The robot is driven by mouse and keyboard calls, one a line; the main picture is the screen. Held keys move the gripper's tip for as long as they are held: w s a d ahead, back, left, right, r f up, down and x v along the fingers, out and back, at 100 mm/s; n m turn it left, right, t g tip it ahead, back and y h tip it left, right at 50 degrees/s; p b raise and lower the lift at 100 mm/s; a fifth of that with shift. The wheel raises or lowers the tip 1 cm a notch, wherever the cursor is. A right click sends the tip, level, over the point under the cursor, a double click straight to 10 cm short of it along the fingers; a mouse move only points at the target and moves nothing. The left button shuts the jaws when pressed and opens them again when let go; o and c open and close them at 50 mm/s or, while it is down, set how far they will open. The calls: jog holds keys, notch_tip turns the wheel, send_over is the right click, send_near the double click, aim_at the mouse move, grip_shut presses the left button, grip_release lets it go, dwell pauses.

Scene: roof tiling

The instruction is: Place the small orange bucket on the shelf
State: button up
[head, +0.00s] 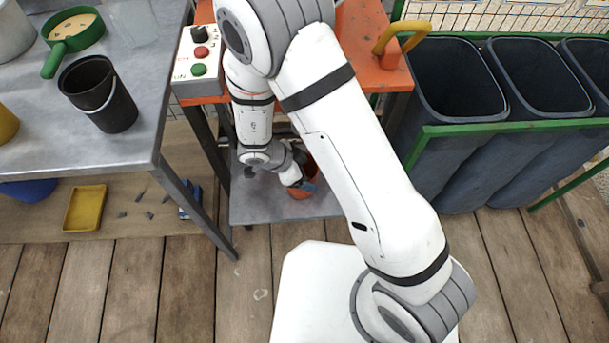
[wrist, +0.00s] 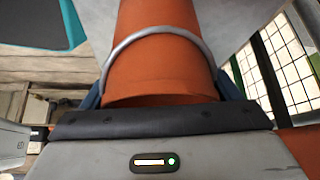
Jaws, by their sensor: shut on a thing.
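The small orange bucket (wrist: 165,75) fills the middle of the wrist view, with its grey wire handle arched across it. In the head view the bucket (head: 300,192) shows partly, low between my arm links, over the grey lower shelf (head: 250,207) of the orange stand. My gripper (head: 306,186) is shut on the bucket; its blue fingers show on both sides of it in the wrist view. My arm hides part of the bucket and shelf. I cannot tell whether the bucket touches the shelf.
A grey table (head: 135,148) at left carries a black bucket (head: 98,95) and a green pan (head: 73,35). A button box (head: 199,58) sits on the orange stand top (head: 362,40). Dark bins (head: 458,80) with a green rail stand at right. A yellow tray (head: 85,208) lies below the table.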

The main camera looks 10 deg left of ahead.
jog(key=shift+d+f, duration=0.1)
jog(key=shift+f, duration=0.1)
jog(key=shift+f, duration=0.1)
jog(key=o, duration=0.9)
jog(key=shift+r, duration=0.25)
jog(key=p+v, duration=0.5)
jog(key=v, duration=0.6)
jog(key=shift+s+a+r, duration=0.15)
jog(key=shift+a+r, duration=0.1)
jog(key=shift+r, duration=0.05)
